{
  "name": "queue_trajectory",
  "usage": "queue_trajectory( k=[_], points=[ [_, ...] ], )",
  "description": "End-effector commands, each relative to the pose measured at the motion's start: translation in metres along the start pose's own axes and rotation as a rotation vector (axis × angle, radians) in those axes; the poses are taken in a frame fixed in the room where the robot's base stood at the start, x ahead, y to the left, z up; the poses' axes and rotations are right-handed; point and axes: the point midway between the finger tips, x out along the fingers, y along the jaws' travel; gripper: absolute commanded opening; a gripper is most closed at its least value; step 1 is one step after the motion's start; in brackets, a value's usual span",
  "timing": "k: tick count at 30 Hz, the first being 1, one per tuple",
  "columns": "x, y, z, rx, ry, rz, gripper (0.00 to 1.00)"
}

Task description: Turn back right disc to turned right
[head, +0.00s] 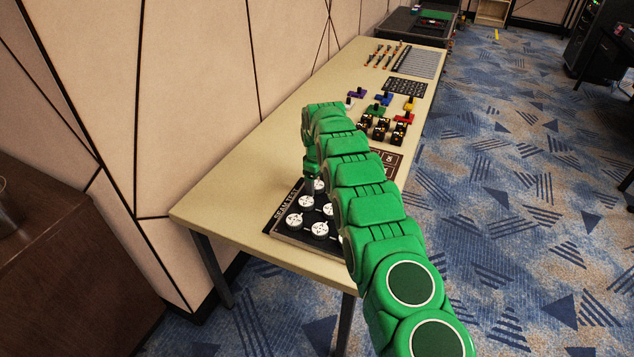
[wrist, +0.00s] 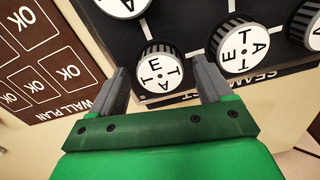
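A dark board (head: 284,207) labelled SEAM TEST lies on the near end of the table, bearing several round white-topped discs with black sides. Near discs (head: 320,229) show in the head view; my arm covers part of the board. In the wrist view one lettered disc (wrist: 161,72) lies between my fingertips, in the row along the label edge, at the end nearest the WALL PLAN board. My gripper (wrist: 160,68) is open, with a gap visible on both sides of this disc. A neighbouring disc (wrist: 243,50) is close to the right finger.
The brown WALL PLAN board (wrist: 50,60) with OK squares lies beside the disc board. Coloured handles (head: 376,110), black blocks (head: 382,129) and a grey panel (head: 419,63) sit farther along the table (head: 225,190). A panelled wall (head: 190,100) borders its left side.

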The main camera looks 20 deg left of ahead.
Motion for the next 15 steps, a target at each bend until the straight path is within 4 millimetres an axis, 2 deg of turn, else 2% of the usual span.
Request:
queue_trajectory(
  k=[1,2,10,15],
  points=[
    [-0.0001,0.0001,0.0001,0.000,0.000,0.000,0.71],
    [-0.0001,0.0001,0.0001,0.000,0.000,0.000,0.66],
    [0.0000,0.0002,0.0003,0.001,0.000,0.000,0.25],
    [0.0000,0.0004,0.0004,0.008,0.000,0.000,0.24]
  ],
)
